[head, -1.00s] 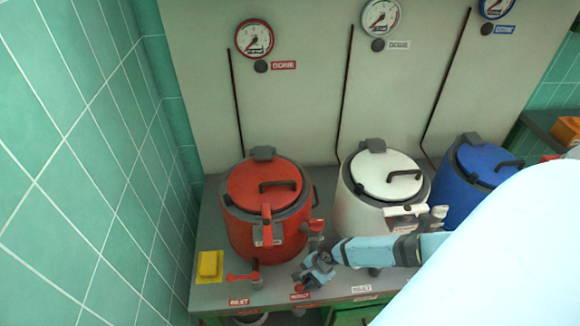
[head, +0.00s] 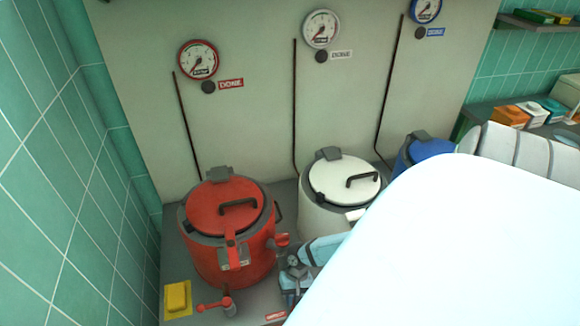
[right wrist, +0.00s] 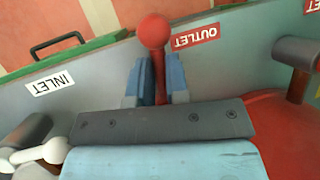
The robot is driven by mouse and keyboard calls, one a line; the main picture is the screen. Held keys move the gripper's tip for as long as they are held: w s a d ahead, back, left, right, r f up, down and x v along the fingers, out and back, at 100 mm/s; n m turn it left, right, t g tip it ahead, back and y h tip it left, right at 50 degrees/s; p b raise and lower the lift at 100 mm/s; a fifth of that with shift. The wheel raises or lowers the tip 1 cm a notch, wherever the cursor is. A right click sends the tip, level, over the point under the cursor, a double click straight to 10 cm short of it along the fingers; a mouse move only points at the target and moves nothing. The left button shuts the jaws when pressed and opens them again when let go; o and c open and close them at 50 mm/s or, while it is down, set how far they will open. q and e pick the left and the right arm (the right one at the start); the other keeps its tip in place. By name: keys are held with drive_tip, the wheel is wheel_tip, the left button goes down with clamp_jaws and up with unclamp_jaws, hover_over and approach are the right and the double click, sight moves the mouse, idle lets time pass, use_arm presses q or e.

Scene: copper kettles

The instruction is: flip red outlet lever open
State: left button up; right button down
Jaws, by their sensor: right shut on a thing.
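The red kettle (head: 250,268) stands at the left of the counter with its lid shut. My right gripper (head: 290,288) is in front of the red kettle's right side. In the right wrist view its two blue fingers (right wrist: 160,80) are shut on the red outlet lever (right wrist: 153,32), one finger on each side of the stem. The lever's round red knob sticks out beyond the fingertips. The red OUTLET label (right wrist: 196,38) lies right beside the knob. In the head view the lever is hidden by my gripper. My left gripper is not in view.
A tiled wall bounds the left.

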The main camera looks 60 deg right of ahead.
drive_tip(key=shift+s+a+f+n, duration=0.1)
drive_tip(key=shift+s+a+n, duration=0.35)
drive_tip(key=shift+n, duration=0.15)
drive_tip(key=shift+s+d+g, duration=0.1)
drive_tip(key=shift+s+g, duration=0.05)
drive_tip(key=shift+g, duration=0.15)
drive_tip(key=c, duration=1.1)
unclamp_jaws()
drive_tip(key=shift+d, duration=0.15)
